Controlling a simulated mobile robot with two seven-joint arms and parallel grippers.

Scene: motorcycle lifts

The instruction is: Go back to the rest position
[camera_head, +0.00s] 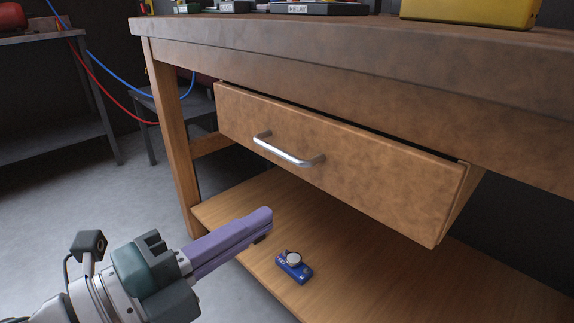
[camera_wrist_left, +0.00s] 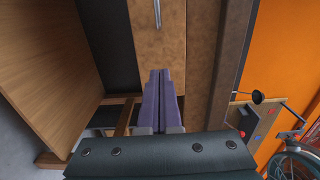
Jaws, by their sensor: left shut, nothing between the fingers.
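My left gripper (camera_head: 262,219) comes in from the lower left of the head view, with its two purple fingers together and nothing between them. It is in front of the workbench, lower than the drawer and apart from its handle. In the left wrist view the shut fingers (camera_wrist_left: 159,74) point toward the drawer front (camera_wrist_left: 165,50). The wooden drawer (camera_head: 330,165) is partly pulled out, and its silver bar handle (camera_head: 288,153) is free. My right gripper is not in view.
The workbench (camera_head: 350,45) has a lower shelf (camera_head: 345,265) holding a blue device (camera_head: 293,266) with a round pale top. A yellow case (camera_head: 470,10) and a relay box (camera_head: 320,8) stand on the benchtop. Blue and red hoses (camera_head: 110,80) hang at the left.

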